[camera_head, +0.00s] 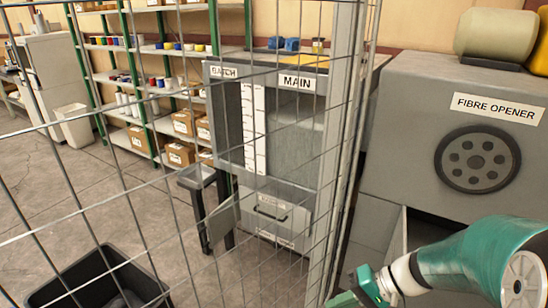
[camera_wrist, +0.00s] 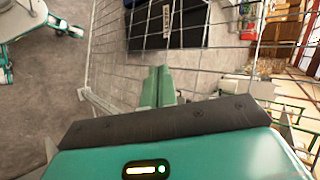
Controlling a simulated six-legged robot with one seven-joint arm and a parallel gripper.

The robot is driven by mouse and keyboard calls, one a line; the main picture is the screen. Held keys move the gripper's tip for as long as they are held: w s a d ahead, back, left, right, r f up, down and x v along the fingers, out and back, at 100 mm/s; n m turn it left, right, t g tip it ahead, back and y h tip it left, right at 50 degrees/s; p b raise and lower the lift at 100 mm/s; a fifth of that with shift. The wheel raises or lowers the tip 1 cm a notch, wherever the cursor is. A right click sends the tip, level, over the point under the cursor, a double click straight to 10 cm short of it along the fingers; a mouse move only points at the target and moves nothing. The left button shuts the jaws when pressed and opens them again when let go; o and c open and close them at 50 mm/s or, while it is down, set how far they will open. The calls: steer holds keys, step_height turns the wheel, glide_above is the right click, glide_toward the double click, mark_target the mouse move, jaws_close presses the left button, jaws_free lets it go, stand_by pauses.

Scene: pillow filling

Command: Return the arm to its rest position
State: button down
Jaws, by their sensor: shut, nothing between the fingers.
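My arm, teal and white, reaches in from the lower right of the head view. My gripper (camera_head: 352,292) shows only in part at the bottom edge there. In the wrist view my gripper (camera_wrist: 158,84) has its two green fingers pressed together, with nothing between them. It hangs in front of the wire mesh fence (camera_wrist: 112,60) and appears apart from it, though the exact gap is hard to judge.
The mesh fence (camera_head: 128,181) spans the left and middle. Beyond it stand a grey cabinet marked MAIN (camera_head: 297,104), shelves (camera_head: 145,87) and a black bin (camera_head: 66,291). The fibre opener (camera_head: 403,121) stands close by my arm at right.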

steer(key=s+d+r+n+t+h, duration=0.1)
steer(key=s+r+n+t+h, duration=0.1)
steer(key=s+r+t+h, duration=0.2)
steer(key=s+r+h, duration=0.3)
steer(key=r+h, duration=0.3)
steer(key=r, duration=0.3)
steer(key=shift+d+r+t, duration=0.3)
steer(key=shift+r+t, duration=0.05)
steer(key=shift+t, duration=0.05)
steer(key=shift+s+d, duration=0.1)
steer(key=shift+d, duration=0.05)
